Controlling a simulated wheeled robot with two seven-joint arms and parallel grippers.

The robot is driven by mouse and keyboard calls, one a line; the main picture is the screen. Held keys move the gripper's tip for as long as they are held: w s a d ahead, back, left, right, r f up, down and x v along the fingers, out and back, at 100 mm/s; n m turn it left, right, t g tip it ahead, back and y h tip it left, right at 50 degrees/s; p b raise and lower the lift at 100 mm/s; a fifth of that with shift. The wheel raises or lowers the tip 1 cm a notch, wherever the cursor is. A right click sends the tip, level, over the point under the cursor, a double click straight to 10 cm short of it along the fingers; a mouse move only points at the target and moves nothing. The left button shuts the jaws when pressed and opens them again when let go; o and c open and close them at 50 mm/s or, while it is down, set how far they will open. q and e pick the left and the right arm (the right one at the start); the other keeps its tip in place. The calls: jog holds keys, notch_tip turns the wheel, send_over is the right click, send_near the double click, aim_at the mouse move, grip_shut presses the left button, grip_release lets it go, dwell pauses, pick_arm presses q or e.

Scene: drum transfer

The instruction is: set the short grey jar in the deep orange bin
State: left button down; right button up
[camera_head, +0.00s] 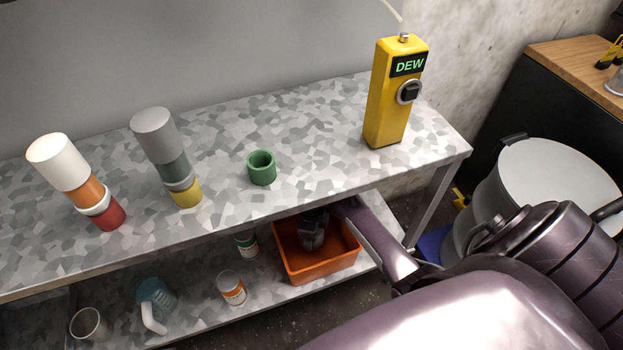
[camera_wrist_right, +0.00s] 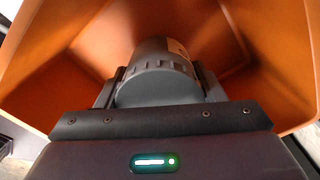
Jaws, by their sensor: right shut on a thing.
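The deep orange bin (camera_head: 322,270) stands on the lower shelf, under the right part of the tabletop; in the right wrist view its walls (camera_wrist_right: 75,30) surround the picture. My right arm reaches under the table edge, and my right gripper (camera_head: 313,232) is in the bin's opening. It is shut on the short grey jar (camera_wrist_right: 160,68), whose ridged dark lid faces the camera. The jar is inside the bin's walls; whether it touches the bottom I cannot tell. The jar is hard to make out in the head view. My left gripper is not in view.
A white-orange jar (camera_head: 231,288), a green-white jar (camera_head: 246,243), a teal mug (camera_head: 157,297) and a beige cup (camera_head: 89,325) stand on the lower shelf. The tabletop (camera_head: 310,130) above holds two stacked-colour cylinders, a green cup (camera_head: 261,168) and a yellow meter (camera_head: 393,95).

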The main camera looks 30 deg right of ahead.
jog(key=shift+f, duration=0.55)
jog(key=o, duration=1.2)
